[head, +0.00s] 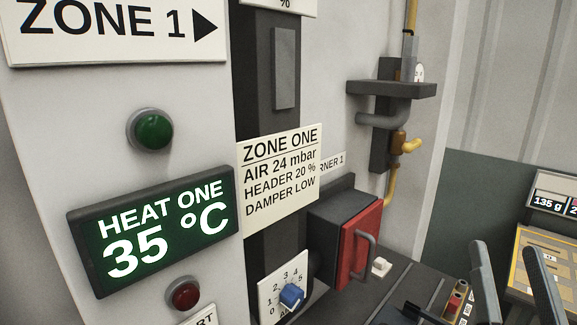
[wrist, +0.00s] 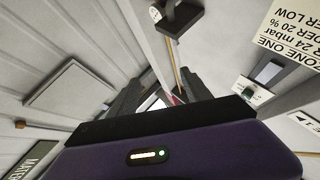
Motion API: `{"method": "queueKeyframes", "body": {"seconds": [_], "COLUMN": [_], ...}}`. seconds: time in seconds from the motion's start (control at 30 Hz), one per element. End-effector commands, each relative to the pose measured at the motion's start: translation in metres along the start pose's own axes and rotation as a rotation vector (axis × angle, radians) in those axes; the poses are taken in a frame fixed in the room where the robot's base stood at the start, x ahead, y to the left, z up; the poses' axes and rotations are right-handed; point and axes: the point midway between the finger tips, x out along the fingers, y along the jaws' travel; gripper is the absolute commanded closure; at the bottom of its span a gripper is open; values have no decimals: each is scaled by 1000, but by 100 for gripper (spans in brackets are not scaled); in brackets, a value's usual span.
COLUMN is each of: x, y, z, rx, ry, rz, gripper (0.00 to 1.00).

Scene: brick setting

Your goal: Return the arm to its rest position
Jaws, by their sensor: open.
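My gripper (head: 508,262) shows at the lower right of the head view as two upright grey fingers with a gap between them. It is open, and I see nothing held between the fingers. In the wrist view the two dark fingers (wrist: 158,88) stand apart beyond the purple wrist housing. The rest of my arm is mostly out of the head view.
A red-fronted burner box (head: 358,245) with a handle juts from the wall left of my gripper. A blue dial (head: 291,296), pipework on a bracket (head: 390,89) and a green display (head: 155,232) are also there. A yellow-edged panel (head: 520,255) lies behind the fingers.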

Motion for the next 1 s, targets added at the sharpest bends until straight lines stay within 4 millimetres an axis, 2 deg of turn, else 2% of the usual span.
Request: {"method": "queueKeyframes", "body": {"seconds": [0.03, 0.2, 0.4, 0.8, 1.0], "x": [-21, -84, -160, -316, -380], "y": [-1, -5, -11, -19, -16], "z": [12, 38, 58, 68, 64], "rx": [14, 49, 59, -17, -37], "ry": [-39, -148, -291, -649, -819], "rz": [9, 25, 20, -75, -129], "gripper": [43, 43, 43, 43, 43]}}
